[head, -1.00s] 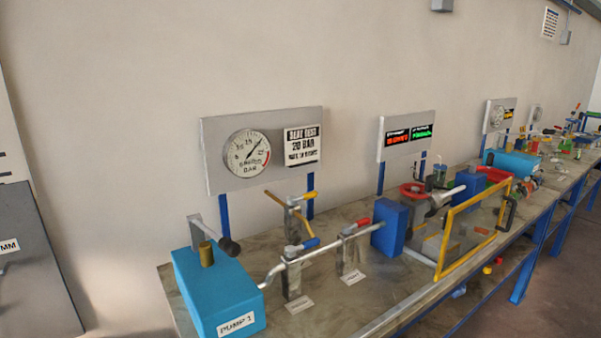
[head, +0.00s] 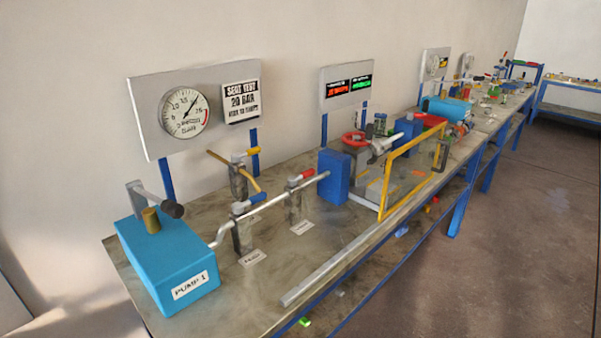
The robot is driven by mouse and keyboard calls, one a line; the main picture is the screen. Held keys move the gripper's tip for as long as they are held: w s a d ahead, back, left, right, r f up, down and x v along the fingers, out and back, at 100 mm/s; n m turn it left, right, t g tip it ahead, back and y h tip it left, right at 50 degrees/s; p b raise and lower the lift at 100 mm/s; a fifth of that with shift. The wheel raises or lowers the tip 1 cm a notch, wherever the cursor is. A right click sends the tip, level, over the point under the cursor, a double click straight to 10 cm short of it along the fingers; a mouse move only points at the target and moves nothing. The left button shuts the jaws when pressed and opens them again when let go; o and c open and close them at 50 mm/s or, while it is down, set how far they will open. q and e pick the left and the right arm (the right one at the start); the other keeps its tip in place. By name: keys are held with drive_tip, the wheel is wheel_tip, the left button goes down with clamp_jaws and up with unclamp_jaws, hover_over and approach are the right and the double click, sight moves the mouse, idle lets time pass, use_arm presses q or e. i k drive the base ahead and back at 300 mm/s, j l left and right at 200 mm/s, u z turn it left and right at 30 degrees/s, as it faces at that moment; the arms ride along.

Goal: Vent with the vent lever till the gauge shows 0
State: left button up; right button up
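The round pressure gauge (head: 185,113) is on a grey board above the bench. Its needle points up and to the right, well away from the low end of the scale; the exact reading is too small to tell. Three levers sit on the pipework below it: one with a yellow handle (head: 253,151) on a yellow branch pipe at the back, one with a blue handle (head: 258,198), and one with a red handle (head: 307,174). The small labels at the blue and red levers are hard to read, so I cannot tell which is the vent lever. Neither gripper is in view.
The blue pump box (head: 168,262) marked PUMP 1 stands at the bench's near left end. A blue block (head: 334,177) and a yellow frame (head: 412,168) stand farther right. The floor (head: 500,250) right of the bench is clear.

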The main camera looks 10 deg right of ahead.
sight(292, 180)
drive_tip(key=i+l+z, duration=0.1)
drive_tip(key=l, duration=0.3)
drive_tip(key=i+l+z, duration=0.1)
drive_tip(key=l, duration=0.3)
drive_tip(key=i+l+z, duration=0.15)
drive_tip(key=i+l, duration=0.15)
